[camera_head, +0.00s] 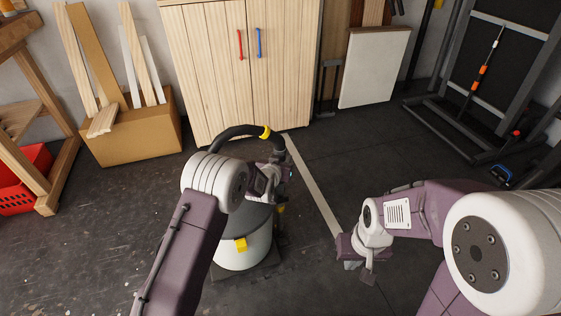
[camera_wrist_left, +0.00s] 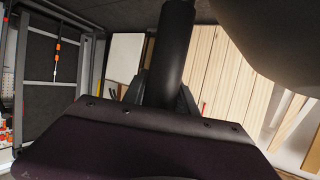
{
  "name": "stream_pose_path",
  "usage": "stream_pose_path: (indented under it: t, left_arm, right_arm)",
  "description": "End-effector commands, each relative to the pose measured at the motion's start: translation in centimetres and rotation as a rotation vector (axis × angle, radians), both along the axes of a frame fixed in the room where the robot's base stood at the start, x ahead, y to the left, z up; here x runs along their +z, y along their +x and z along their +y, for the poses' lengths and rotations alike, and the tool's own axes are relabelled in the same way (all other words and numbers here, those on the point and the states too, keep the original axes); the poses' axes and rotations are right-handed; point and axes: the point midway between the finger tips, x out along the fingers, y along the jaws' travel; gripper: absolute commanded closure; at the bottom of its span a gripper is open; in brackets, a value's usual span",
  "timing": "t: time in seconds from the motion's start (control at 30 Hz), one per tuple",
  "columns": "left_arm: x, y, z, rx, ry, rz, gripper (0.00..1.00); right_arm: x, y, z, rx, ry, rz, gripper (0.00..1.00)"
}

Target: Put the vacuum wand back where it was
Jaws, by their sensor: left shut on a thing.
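The vacuum cleaner (camera_head: 243,247), with a pale drum, dark top and yellow latch, stands on the floor in the middle of the head view. Its black hose (camera_head: 235,132) arcs over the top to a yellow collar (camera_head: 266,132). My left gripper (camera_head: 277,172) is shut on the black vacuum wand (camera_head: 279,155), beside the drum's upper right. In the left wrist view the wand (camera_wrist_left: 172,50) is a dark tube rising between the fingers. My arm and gripper hide its lower part. My right gripper (camera_head: 360,271) is low over the floor at right, open and empty.
A wooden cabinet (camera_head: 200,65) with red and blue handles stands behind the vacuum. A cardboard box (camera_head: 140,135) of planks is at left, beside a red crate (camera_head: 22,180). A white panel (camera_head: 375,68) and a dark metal rack (camera_head: 475,100) stand at right. The floor between is clear.

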Motion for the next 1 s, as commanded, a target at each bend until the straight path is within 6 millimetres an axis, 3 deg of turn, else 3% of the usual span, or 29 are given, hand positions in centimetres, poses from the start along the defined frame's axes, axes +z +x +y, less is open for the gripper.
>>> stream_pose_path:
  t: [0.17, 0.2, 0.27, 0.3, 0.67, 1.0]
  left_arm:
    - [0.0, 0.1, -0.1, 0.0, -0.002, -0.005, 1.0]
    - [-0.2, 0.0, 0.0, 0.0, -0.001, 0.0, 0.64]
    - [-0.1, 0.0, 0.0, 0.0, -0.001, 0.0, 0.47]
    - [-0.1, 0.0, 0.0, 0.0, -0.001, 0.0, 0.44]
    - [0.5, -0.3, 0.0, 0.0, -0.001, 0.0, 0.44]
    - [3.6, -6.6, 1.8, -0.001, 0.0, 0.003, 0.44]
  right_arm:
    - [-0.1, 0.0, 0.0, 0.0, 0.0, 0.0, 1.0]
    - [-0.1, 0.0, 0.0, 0.0, 0.0, 0.0, 1.0]
    - [0.0, 0.0, 0.0, 0.0, 0.0, 0.0, 1.0]
    - [0.0, 0.0, 0.0, 0.0, 0.0, 0.0, 1.0]
    - [0.5, 0.0, 0.0, 0.0, 0.0, 0.0, 1.0]
    - [4.5, 0.0, 0.0, 0.0, 0.0, 0.0, 1.0]
